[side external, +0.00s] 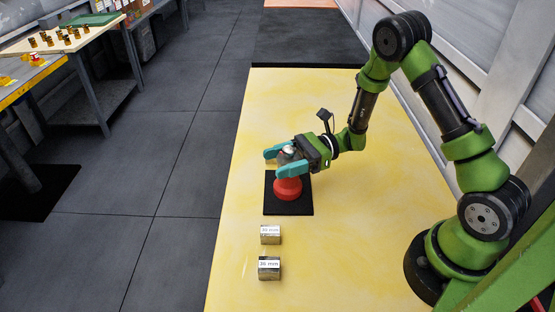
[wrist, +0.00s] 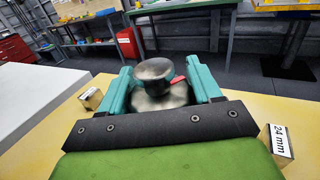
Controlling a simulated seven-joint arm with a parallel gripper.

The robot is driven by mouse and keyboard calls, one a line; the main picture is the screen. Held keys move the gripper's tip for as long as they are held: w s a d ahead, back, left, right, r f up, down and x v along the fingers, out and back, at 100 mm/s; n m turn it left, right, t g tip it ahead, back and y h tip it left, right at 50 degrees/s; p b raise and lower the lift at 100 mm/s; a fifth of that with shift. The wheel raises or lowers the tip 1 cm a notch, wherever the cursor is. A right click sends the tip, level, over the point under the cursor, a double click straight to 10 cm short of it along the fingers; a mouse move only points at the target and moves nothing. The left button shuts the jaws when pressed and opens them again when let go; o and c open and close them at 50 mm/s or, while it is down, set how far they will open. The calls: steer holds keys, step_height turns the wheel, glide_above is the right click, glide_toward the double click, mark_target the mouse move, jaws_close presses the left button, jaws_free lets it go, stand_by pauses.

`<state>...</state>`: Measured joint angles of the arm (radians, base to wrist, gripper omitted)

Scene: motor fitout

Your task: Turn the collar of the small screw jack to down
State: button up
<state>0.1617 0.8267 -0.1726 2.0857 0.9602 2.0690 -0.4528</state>
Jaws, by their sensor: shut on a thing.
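The small screw jack has a red base (side external: 288,190) standing upright on a black mat (side external: 290,209) on the yellow table. Its grey metal collar and rounded top (wrist: 157,80) show between my fingers in the wrist view, with a small red mark at the right side. My gripper (side external: 283,160) has two teal fingers, one on each side of the collar. It is shut on the collar, reaching in from the right in the side view. The fingers hide part of the collar, and no up or down marking is readable.
Two metal blocks stand in front of the mat: one (side external: 270,235) nearer the mat, and one (side external: 269,268) marked with millimetres. A block labelled 24 mm (wrist: 280,144) shows at right in the wrist view. The table around the mat is mostly clear. Workbenches (side external: 75,40) stand away at the left.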

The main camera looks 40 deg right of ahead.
steer(key=shift+n+g, duration=0.4)
steer(key=n+g, duration=0.2)
steer(key=g, duration=0.1)
steer(key=n+g+y, duration=0.1)
steer(key=g, duration=0.1)
steer(key=shift+s, duration=0.25)
steer(key=shift+s+n+g+h, duration=0.2)
steer(key=shift+n+g+h, duration=0.15)
steer(key=shift+n+g, duration=1.15)
steer(key=shift+s+n+g+h, duration=0.3)
steer(key=shift+n+g, duration=0.6)
steer(key=shift+g, duration=1.4)
steer(key=o, duration=1)
steer(key=shift+c, duration=0.2)
steer(key=shift+w+d, duration=0.1)
steer(key=shift+d, duration=0.05)
